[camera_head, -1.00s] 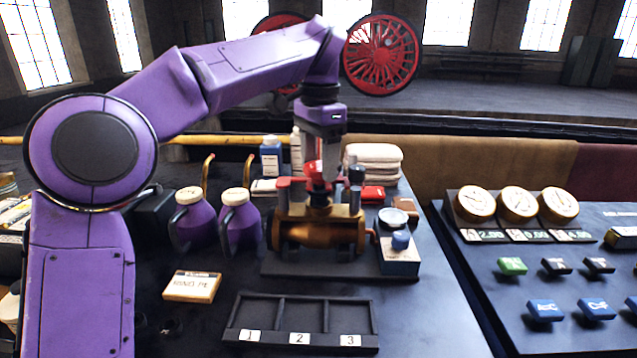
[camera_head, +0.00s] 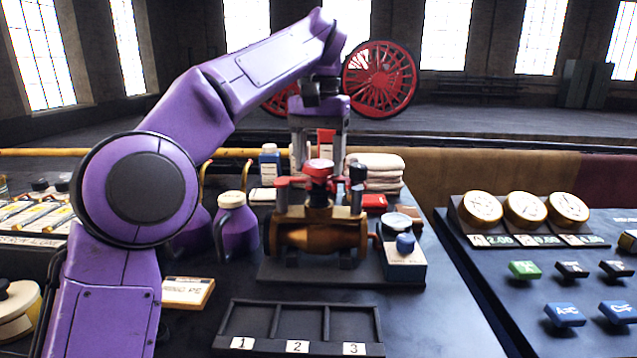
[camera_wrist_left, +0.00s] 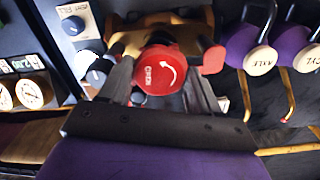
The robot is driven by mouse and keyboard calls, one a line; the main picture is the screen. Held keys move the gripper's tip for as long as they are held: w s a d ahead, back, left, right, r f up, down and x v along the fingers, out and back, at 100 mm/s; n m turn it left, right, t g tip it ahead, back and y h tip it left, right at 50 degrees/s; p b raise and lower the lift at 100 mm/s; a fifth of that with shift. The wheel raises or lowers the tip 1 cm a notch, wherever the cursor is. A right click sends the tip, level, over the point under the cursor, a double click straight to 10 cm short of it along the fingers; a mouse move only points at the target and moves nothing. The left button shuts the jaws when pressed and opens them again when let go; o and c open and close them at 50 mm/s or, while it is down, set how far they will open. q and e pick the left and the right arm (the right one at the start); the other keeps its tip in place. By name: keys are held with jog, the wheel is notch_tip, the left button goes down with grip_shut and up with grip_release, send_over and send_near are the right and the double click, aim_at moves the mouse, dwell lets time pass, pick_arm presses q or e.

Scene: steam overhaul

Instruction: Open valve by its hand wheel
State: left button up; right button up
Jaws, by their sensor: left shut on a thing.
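The brass valve (camera_head: 318,235) stands on a dark base plate (camera_head: 300,270) on the table. Its red hand wheel (camera_head: 318,168) is on top of the stem. In the left wrist view the hand wheel (camera_wrist_left: 160,72) shows a white curved arrow and lettering. My left gripper (camera_head: 319,160) points down from above, with one finger on either side of the hand wheel, and is shut on it. In the left wrist view the fingers of my left gripper (camera_wrist_left: 160,80) flank the wheel. The exact contact points are partly hidden. My right gripper is not in view.
A red-topped post (camera_head: 283,183) and a dark-topped post (camera_head: 357,174) stand close beside the wheel. A box with a blue knob (camera_head: 404,245) is at the valve's right. A purple jug (camera_head: 236,228) is at left. A numbered tray (camera_head: 300,322) lies in front.

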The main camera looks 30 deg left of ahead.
pick_arm(q)
jog(key=shift+f+n, duration=0.1)
jog(key=shift+n, duration=0.2)
jog(key=shift+f+n+b, duration=0.2)
jog(key=shift+n+b, duration=0.15)
jog(key=shift+n, duration=0.05)
jog(key=shift+f+n+b, duration=0.1)
jog(key=shift+n+b, duration=0.4)
jog(key=shift+n, duration=1.2)
jog(key=shift+r+n+b, duration=0.25)
jog(key=shift+n+b, duration=0.05)
jog(key=shift+n, duration=0.4)
jog(key=o, duration=1.2)
jog(key=shift+r, duration=0.1)
jog(key=shift+c, duration=1.1)
